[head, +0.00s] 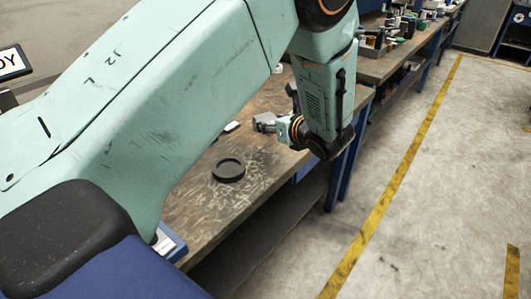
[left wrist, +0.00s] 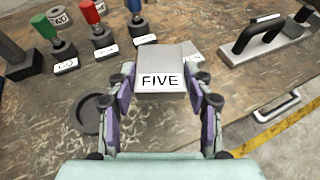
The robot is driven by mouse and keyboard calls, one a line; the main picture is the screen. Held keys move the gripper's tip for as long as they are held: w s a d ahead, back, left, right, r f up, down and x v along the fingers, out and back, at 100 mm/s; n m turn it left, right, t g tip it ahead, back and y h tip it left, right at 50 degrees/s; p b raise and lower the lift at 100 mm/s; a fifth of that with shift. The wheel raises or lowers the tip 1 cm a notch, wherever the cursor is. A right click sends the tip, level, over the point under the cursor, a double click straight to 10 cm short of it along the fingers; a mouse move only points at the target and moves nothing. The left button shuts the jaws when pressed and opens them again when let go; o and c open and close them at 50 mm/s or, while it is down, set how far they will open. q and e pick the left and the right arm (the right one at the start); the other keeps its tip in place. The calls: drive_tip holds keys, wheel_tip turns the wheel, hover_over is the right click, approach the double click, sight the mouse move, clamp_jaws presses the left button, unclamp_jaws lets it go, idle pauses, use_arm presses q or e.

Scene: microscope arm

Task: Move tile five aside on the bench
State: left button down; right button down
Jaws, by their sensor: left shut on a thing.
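Tile five (left wrist: 160,62) is a grey block with a white label reading FIVE on its near face. It sits between the two fingers of my left gripper (left wrist: 160,76), which is shut on it. In the head view, my left gripper (head: 282,126) reaches over the bench, with the small grey tile at its tip. I cannot tell whether the tile touches the bench top. The worn brown bench (head: 200,205) runs below; my left arm hides much of it. My right gripper is not in view.
A round black dish (head: 228,170) lies on the bench, left of the tile in the wrist view. Beyond stand a red-topped post (left wrist: 93,20), a green-topped post (left wrist: 50,32) and a black handle (left wrist: 262,32). Bare wood lies around the dish; the bench edge is at right.

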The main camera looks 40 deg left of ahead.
use_arm(q)
drive_tip(key=shift+a+f, duration=0.15)
drive_tip(key=shift+a, duration=0.1)
drive_tip(key=b, duration=0.1)
hover_over(272, 161)
drive_tip(key=f, duration=0.4)
drive_tip(key=shift+d+f, duration=0.2)
drive_tip(key=shift+f, duration=0.2)
drive_tip(key=shift+w+f, duration=0.1)
drive_tip(key=shift+f, duration=0.3)
drive_tip(key=shift+a+f, duration=0.25)
drive_tip(key=shift+f, duration=0.35)
drive_tip(key=shift+s+f+b, duration=0.25)
drive_tip(key=shift+f+b, duration=0.05)
drive_tip(key=shift+f, duration=0.7)
drive_tip(key=shift+d+f, duration=0.15)
drive_tip(key=shift+f, duration=0.1)
drive_tip(key=shift+w+f, duration=0.1)
drive_tip(key=shift+w, duration=0.15)
drive_tip(key=c, duration=0.9)
unclamp_jaws()
drive_tip(key=shift+s+f, duration=0.1)
drive_tip(key=shift+c, duration=0.2)
drive_tip(key=o, duration=0.4)
drive_tip(key=shift+s+r, duration=0.15)
drive_tip(key=shift+r, duration=0.05)
drive_tip(key=shift+f, duration=0.15)
